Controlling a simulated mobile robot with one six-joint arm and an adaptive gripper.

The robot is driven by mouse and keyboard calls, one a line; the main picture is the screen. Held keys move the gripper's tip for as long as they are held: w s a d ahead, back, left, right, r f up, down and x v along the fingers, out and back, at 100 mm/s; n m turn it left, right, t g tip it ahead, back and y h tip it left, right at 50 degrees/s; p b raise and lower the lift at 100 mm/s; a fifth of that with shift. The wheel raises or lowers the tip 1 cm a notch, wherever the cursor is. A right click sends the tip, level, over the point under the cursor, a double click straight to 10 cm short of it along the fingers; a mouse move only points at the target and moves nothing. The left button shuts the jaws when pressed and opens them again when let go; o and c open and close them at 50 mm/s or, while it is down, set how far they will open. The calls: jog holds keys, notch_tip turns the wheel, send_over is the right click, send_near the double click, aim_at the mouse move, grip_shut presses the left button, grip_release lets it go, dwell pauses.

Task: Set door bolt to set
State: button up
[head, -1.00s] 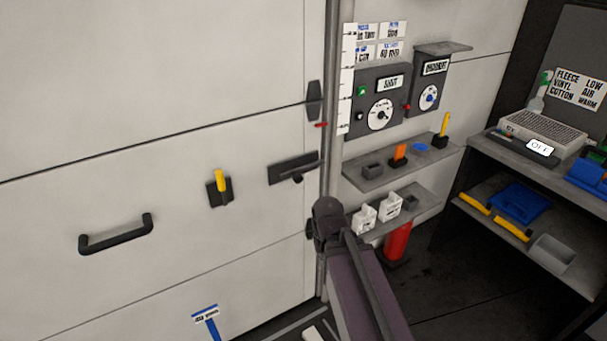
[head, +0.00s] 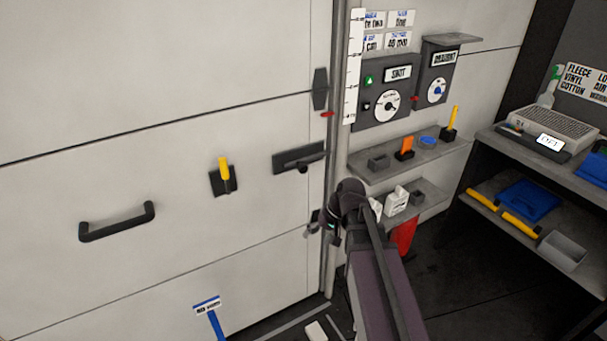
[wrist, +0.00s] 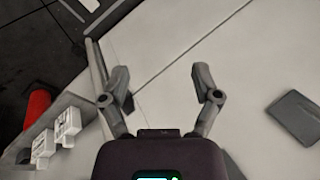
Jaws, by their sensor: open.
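The door bolt (head: 300,157) is a dark horizontal plate with a small knob below it, on the pale door panel near its right edge. My gripper (head: 323,230) is below and slightly right of it in the head view, beside the door edge, apart from the bolt. In the wrist view my gripper (wrist: 162,78) has its two fingers spread with nothing between them, over the pale panel. A grey plate (wrist: 296,117) lies at the right of the wrist view; I cannot tell whether it is the bolt. My arm hides part of the area beside the door edge.
A yellow-handled lever (head: 223,178) and a black pull handle (head: 117,222) are left on the door.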

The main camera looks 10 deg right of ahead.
jog(key=w+d+m+t+y+b, duration=0.1)
jog(key=w+y+b, duration=0.15)
jog(key=w, duration=0.35)
jog(key=m+t+y+b, duration=0.3)
jog(key=t+y+b, duration=0.3)
jog(key=y, duration=0.3)
send_near(307, 170)
jog(key=v, duration=0.3)
jog(key=shift+w+a+r, duration=0.1)
jog(key=shift+a+r, duration=0.1)
jog(key=shift+r, duration=0.15)
jog(key=shift+a, duration=0.1)
jog(key=x, duration=1.3)
jog(key=shift+w+a+f, duration=0.2)
jog(key=shift+a+f, duration=0.05)
jog(key=shift+a, duration=0.1)
grip_shut()
